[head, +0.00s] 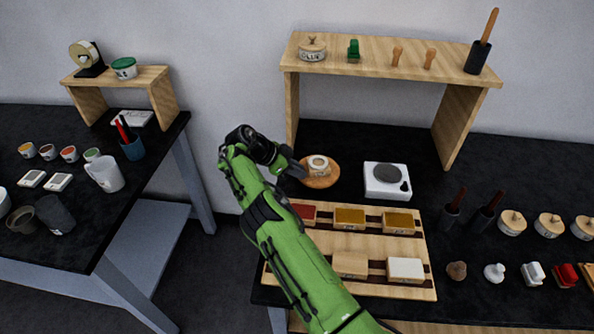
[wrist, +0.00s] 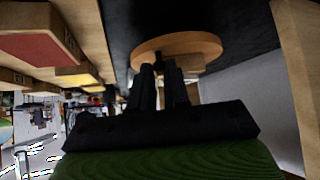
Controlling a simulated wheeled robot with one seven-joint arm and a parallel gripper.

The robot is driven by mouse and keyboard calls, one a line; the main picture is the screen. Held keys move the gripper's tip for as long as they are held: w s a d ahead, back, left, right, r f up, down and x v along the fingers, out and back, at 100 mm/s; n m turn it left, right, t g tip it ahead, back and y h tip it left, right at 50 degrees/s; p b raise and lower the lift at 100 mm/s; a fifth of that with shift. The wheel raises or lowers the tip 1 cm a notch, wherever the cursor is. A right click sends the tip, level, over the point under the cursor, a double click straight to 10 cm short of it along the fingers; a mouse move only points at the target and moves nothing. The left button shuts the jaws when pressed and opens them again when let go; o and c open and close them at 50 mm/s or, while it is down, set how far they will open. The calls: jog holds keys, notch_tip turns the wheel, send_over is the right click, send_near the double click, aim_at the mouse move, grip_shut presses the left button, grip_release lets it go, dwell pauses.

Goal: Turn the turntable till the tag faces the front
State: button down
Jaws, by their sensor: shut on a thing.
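The turntable (head: 322,181) is a round wooden disc on the dark bench, under the left end of the raised shelf. A small pale pot with a wooden-looking top (head: 318,163) stands on it. I cannot make out a tag on the pot's visible side. My gripper (head: 300,171) is at the disc's left edge, coming in from the left. In the wrist view the disc (wrist: 190,42) lies just beyond my gripper's fingers (wrist: 160,70). The fingers are close together on the disc's edge; the exact contact is hidden, and the pot is mostly hidden behind them.
A white scale (head: 388,182) stands right of the turntable. A wooden tray (head: 330,241) with several coloured blocks lies in front, under my arm. The shelf's left upright (head: 292,108) is close behind my gripper. Lidded jars and stamps fill the right side.

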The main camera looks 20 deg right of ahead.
jog(key=shift+s+d+f, duration=0.1)
jog(key=shift+d+f, duration=0.05)
jog(key=c, duration=1.1)
grip_release()
jog(key=p+v, duration=0.6)
jog(key=v, duration=0.1)
jog(key=shift+a+r+p, duration=0.25)
jog(key=shift+r+p, duration=0.05)
jog(key=shift+r, duration=0.05)
jog(key=shift+f, duration=0.1)
